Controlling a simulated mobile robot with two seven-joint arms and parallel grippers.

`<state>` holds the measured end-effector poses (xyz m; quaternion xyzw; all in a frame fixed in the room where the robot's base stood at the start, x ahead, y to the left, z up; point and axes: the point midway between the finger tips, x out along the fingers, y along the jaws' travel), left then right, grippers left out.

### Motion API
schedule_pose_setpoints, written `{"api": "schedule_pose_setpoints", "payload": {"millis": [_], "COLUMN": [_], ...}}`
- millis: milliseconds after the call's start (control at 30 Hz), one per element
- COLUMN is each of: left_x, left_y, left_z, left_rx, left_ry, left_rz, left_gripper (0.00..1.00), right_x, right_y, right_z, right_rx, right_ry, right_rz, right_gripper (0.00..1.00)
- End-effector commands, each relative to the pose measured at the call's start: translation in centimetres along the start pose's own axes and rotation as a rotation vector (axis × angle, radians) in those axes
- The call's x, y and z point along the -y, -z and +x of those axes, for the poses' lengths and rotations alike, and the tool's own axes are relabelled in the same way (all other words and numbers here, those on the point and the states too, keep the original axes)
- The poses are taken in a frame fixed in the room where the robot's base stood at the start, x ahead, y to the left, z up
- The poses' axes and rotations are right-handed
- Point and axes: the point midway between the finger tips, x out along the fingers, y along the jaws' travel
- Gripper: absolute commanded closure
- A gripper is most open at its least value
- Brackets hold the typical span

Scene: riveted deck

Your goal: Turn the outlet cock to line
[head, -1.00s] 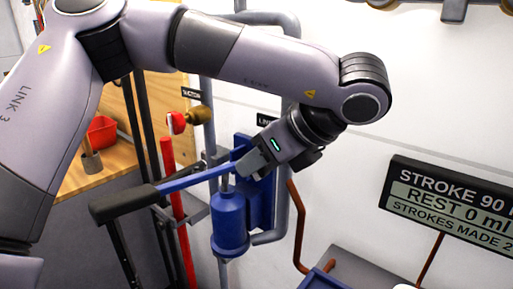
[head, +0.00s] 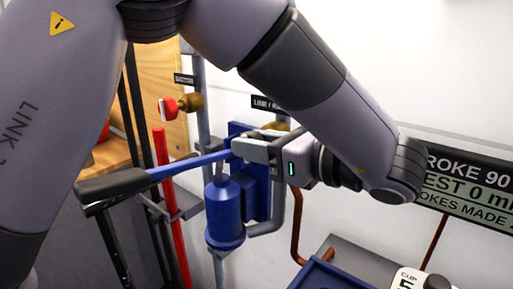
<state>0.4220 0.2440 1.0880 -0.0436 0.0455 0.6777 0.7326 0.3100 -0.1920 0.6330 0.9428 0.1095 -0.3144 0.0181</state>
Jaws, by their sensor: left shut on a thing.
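The outlet cock (head: 275,126) shows as a bit of brass under a label that starts "LINE". Most of it, with its handle, is hidden behind my left gripper (head: 246,148). That gripper reaches in from the right, level, in front of the blue pump's top. It is shut, apparently on the cock's handle; the jaws hide the held part, so I cannot tell the handle's direction. The blue pump lever (head: 190,167) ends beside the fingertips in this view. My right gripper is not in view.
The blue pump (head: 225,213) hangs below the gripper. A brass cock with a red knob (head: 168,108) is at left, near a red upright bar (head: 164,160). The lever's black grip (head: 112,185) sticks out left. A stroke display (head: 462,190) and a blue tray (head: 330,275) are at right.

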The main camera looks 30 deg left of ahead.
Motion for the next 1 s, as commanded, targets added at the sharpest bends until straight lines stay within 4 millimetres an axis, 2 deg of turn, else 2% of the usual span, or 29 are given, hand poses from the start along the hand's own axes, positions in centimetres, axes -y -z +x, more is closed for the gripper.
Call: {"api": "schedule_pose_setpoints", "payload": {"millis": [467,500,533,1000], "left_x": [-0.05,-0.04,-0.04,0.15], "left_y": [0.29,0.29,0.28,0.10], "left_z": [-0.03,-0.03,-0.03,-0.31], "left_rx": [0.006,0.006,0.006,0.009], "left_ry": [0.000,0.001,0.001,0.003], "left_rz": [0.006,0.006,0.006,0.003], "left_gripper": [0.98,0.54,0.47,0.47], "right_x": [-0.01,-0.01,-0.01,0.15], "right_y": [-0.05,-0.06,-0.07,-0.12], "right_z": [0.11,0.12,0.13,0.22], "right_rx": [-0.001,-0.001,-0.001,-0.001], "right_ry": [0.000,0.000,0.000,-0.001], "right_rz": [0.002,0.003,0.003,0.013], "right_gripper": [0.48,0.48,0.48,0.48]}}
